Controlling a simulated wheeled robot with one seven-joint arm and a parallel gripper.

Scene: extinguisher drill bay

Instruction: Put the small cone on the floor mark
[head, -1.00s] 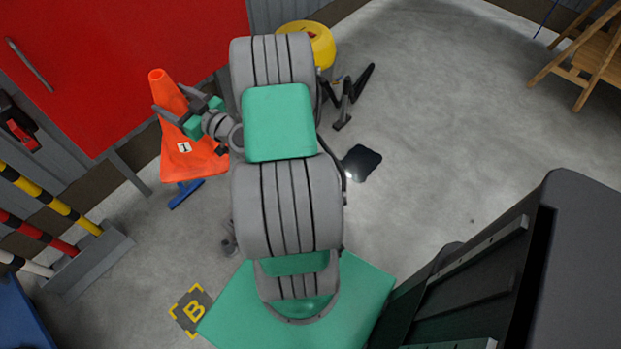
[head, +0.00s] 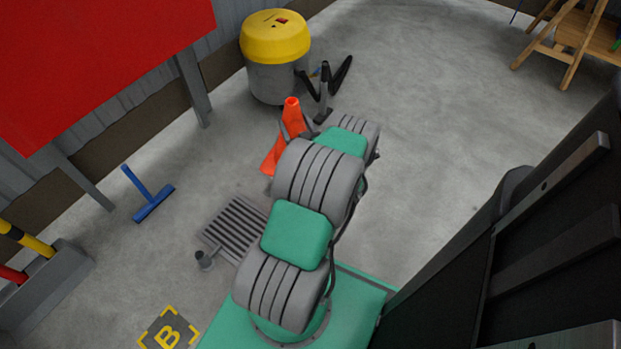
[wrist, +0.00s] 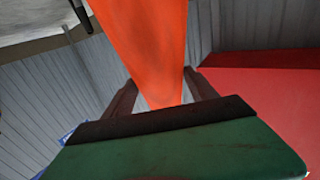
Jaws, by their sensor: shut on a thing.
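An orange cone (head: 290,123) is held off to the far side of my arm, which hides its lower part. It also shows in the wrist view (wrist: 150,40), running up between the two dark fingers. My gripper (wrist: 162,92) is shut on the cone. In the head view my gripper is mostly hidden behind my arm links. A floor mark (head: 168,331), a dark square with yellow corners and a yellow letter B, lies at the bottom left, cut by the frame edge. Nothing stands on its visible part.
A yellow-topped grey bin (head: 275,60) stands behind the cone, with a black stand (head: 324,90) beside it. A floor grate (head: 236,228) lies left of my arm. A blue T-shaped tool (head: 152,203) and a grey pole rack (head: 45,290) are at left. Open floor lies right.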

